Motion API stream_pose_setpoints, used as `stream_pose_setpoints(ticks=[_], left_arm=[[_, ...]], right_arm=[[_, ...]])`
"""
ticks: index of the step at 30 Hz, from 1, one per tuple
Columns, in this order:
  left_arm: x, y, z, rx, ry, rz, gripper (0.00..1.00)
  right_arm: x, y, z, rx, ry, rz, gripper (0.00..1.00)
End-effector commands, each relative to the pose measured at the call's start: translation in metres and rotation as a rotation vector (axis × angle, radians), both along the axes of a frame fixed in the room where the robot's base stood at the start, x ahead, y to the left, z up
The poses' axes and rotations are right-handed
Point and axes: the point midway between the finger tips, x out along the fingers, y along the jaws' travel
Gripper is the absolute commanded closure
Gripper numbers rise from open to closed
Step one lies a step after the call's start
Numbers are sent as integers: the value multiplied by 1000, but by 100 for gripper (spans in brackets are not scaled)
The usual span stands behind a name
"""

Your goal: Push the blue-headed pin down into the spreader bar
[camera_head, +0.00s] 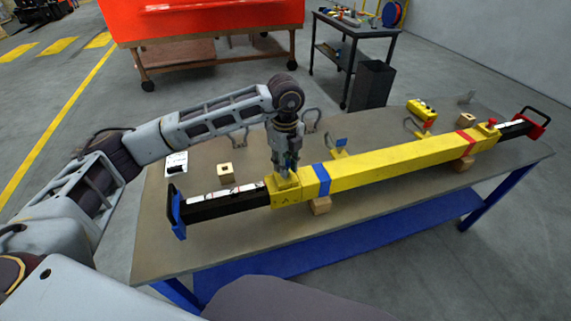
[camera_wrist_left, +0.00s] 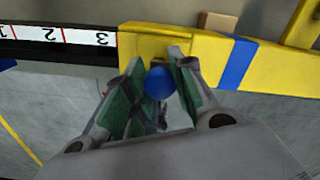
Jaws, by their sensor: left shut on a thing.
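The yellow spreader bar (camera_head: 390,160) lies across the table on wooden blocks, with a black sliding end (camera_head: 232,202) at its left that carries a numbered white scale. My left gripper (camera_head: 287,166) points down over the yellow block at the bar's left end. In the left wrist view the left gripper (camera_wrist_left: 160,85) is shut on the blue-headed pin (camera_wrist_left: 158,83), its round blue head between the green-padded fingers. The pin's shank and the hole are hidden, so I cannot tell how deep the pin sits. My right gripper is not in view.
A red pin (camera_head: 492,122) stands at the bar's right end. A wooden block (camera_head: 226,173), a white card (camera_head: 176,163) and a yellow control box (camera_head: 422,110) are on the table (camera_head: 160,237). Shackles lie behind the bar. The table's front left is clear.

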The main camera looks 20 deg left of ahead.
Motion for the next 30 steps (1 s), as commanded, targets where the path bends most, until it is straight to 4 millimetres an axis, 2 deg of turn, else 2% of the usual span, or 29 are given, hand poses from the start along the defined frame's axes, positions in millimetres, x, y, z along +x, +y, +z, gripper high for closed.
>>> stream_pose_setpoints(ticks=[30], left_arm=[[0,0,-13,0,0,0,100]], right_arm=[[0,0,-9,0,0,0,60]])
